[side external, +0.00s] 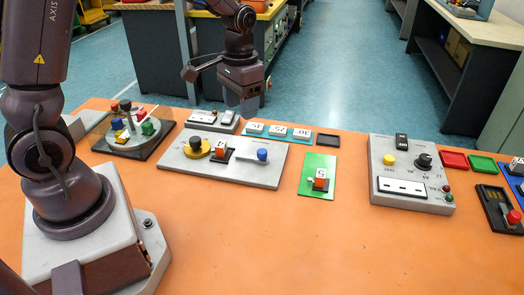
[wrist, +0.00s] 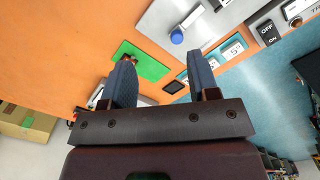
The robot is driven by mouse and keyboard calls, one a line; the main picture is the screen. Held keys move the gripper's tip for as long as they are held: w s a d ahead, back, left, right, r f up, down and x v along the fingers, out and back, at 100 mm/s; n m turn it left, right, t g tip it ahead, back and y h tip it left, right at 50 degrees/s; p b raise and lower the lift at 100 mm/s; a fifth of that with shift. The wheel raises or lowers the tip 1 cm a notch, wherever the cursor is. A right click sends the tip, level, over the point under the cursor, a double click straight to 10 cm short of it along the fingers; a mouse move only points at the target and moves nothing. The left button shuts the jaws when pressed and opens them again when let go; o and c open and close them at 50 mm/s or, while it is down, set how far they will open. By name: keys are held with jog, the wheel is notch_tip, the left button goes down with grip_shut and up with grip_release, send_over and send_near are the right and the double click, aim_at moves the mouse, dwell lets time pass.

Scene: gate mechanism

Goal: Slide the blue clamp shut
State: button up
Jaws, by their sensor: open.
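The blue clamp shows as a round blue knob (side external: 262,155) on the right part of a light grey board (side external: 190,168). A thin pale bar seems to run left from it toward a black-based red block (side external: 221,152) with a white label. The clamp also shows in the wrist view (wrist: 177,37), at the top. My gripper (side external: 250,108) hangs above and behind the board, clear of the clamp. In the wrist view its two dark fingers (wrist: 160,62) are spread with nothing between them. The blue knob lies beyond the fingertips there.
A black knob on a yellow disc (side external: 194,148) sits at the board's left. A green plate (side external: 317,174) with a red labelled block lies to the right. Teal number tiles (side external: 279,131) and a switch box (side external: 214,121) stand behind. The orange table front (side external: 290,240) is clear.

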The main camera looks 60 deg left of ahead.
aim_at(262, 151)
jog(key=w+a+f+m, duration=0.1)
jog(key=w+a+f, duration=0.2)
jog(key=w+f, duration=0.35)
jog(key=f, duration=1.1)
jog(key=shift+w+f, duration=0.25)
jog(key=shift+f, duration=0.1)
